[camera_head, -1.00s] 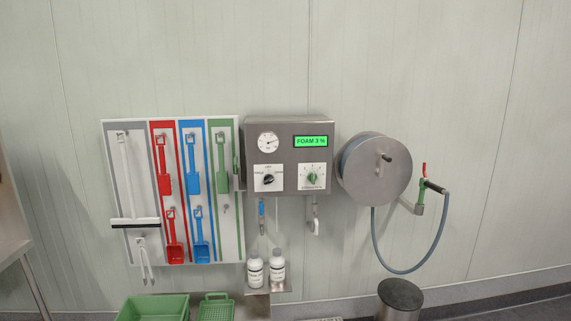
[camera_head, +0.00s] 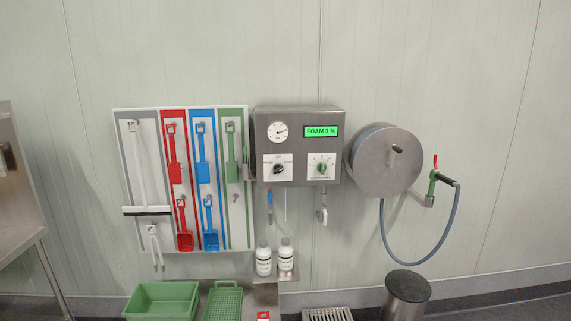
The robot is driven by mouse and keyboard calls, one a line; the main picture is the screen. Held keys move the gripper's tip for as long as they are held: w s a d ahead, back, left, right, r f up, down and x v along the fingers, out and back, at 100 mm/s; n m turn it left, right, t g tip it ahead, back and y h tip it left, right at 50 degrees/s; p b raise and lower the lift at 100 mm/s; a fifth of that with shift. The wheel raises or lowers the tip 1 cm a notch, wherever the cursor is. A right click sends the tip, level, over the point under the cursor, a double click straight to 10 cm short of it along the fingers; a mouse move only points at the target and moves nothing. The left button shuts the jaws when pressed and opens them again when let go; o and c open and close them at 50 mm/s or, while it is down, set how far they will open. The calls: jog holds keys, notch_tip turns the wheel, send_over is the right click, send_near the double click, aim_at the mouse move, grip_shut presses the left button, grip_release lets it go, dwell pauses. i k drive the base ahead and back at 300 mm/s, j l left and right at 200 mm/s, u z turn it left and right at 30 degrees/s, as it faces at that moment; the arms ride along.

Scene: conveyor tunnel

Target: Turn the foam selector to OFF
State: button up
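The foam station is a grey metal box (camera_head: 297,118) on the wall, with a round gauge (camera_head: 278,131) at its upper left. A green display (camera_head: 321,131) at its upper right reads "FOAM 3 %". Below the gauge, a black selector knob (camera_head: 278,169) sits on a white plate. To its right, a green knob (camera_head: 321,168) sits on another white plate with tick marks. The plate lettering is too small to read surely from here. My gripper is not in view.
A tool board (camera_head: 185,108) hangs left of the box and a hose reel (camera_head: 388,160) right of it. Two white bottles (camera_head: 264,262) stand on a shelf below. Green crates (camera_head: 160,303), a bin (camera_head: 407,290) and a steel table (camera_head: 20,245) stand lower down.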

aim_at(277, 169)
jog(key=i+l+u, duration=0.95)
jog(key=l+u, duration=0.2)
jog(key=l, duration=0.15)
